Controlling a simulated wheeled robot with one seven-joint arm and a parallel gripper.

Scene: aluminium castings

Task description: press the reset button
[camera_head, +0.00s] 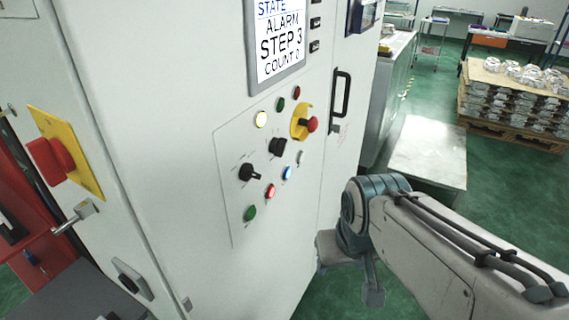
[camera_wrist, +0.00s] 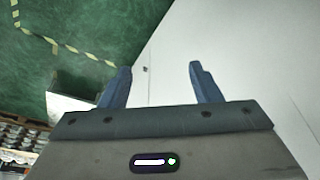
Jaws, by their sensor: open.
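The white cabinet's control panel (camera_head: 228,150) carries the buttons in the head view. A blue button (camera_head: 287,173) sits on its right side, with a red button (camera_head: 270,191) to its lower left and a green button (camera_head: 250,213) lower still. The labels are too small to read, so I cannot tell which is the reset button. My gripper (camera_wrist: 160,68) is open and empty in the wrist view, its two blue-grey fingers apart. In the head view my arm's end is to the lower right of the panel, apart from the buttons. No button shows in the wrist view.
A screen (camera_head: 277,40) above the panel reads ALARM, STEP 3, COUNT 0. A red emergency knob on a yellow base (camera_head: 302,122) and black rotary switches (camera_head: 249,172) share the panel. A door handle (camera_head: 340,94) sticks out at right. Castings on a pallet (camera_head: 515,100) stand behind.

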